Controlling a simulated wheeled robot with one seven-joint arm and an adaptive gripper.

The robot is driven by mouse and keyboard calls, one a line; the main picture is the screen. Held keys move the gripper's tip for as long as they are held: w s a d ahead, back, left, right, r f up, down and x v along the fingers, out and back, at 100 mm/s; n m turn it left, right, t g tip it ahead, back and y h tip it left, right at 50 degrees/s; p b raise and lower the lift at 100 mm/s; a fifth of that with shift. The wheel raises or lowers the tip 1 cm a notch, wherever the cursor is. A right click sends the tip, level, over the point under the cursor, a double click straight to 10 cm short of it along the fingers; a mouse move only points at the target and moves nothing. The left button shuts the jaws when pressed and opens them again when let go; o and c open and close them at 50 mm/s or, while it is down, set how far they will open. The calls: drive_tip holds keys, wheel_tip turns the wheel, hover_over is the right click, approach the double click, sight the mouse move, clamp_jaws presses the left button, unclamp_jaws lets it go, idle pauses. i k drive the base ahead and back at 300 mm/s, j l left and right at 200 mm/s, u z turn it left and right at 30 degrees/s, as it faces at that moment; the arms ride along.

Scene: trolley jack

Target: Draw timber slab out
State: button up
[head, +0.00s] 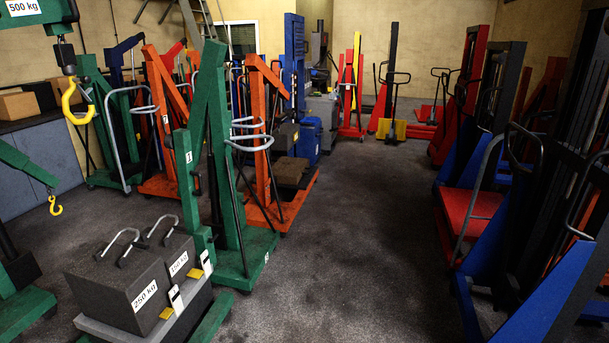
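A brown, slab-like block (293,172) sits low on the base of an orange lifting frame (268,135), near the middle of the view. It may be the timber slab, but its material is too small and dark to make out. A dark grey block (284,138) shows just above and behind it. The frame's upright and a dark rod partly hide the brown block's left side. My gripper is not in view.
A yellow hook (78,103) hangs at upper left. Blue and red stackers (480,215) line the right. The middle floor (350,250) is clear.

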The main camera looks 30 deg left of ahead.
sight(288, 170)
drive_tip(key=i+j+u, duration=0.2)
drive_tip(key=i, duration=0.15)
drive_tip(key=i+j+u, duration=0.25)
drive_tip(key=i+u, duration=0.5)
drive_tip(key=i, duration=3.7)
drive_tip(key=i+l, duration=0.15)
drive_tip(key=i, duration=2.05)
drive_tip(key=i+u, duration=0.2)
drive_tip(key=i, duration=0.2)
drive_tip(key=i+l+u, duration=0.2)
drive_tip(key=i, duration=0.25)
drive_tip(key=i+l+u, duration=0.25)
drive_tip(key=i, duration=0.15)
drive_tip(key=j, duration=0.1)
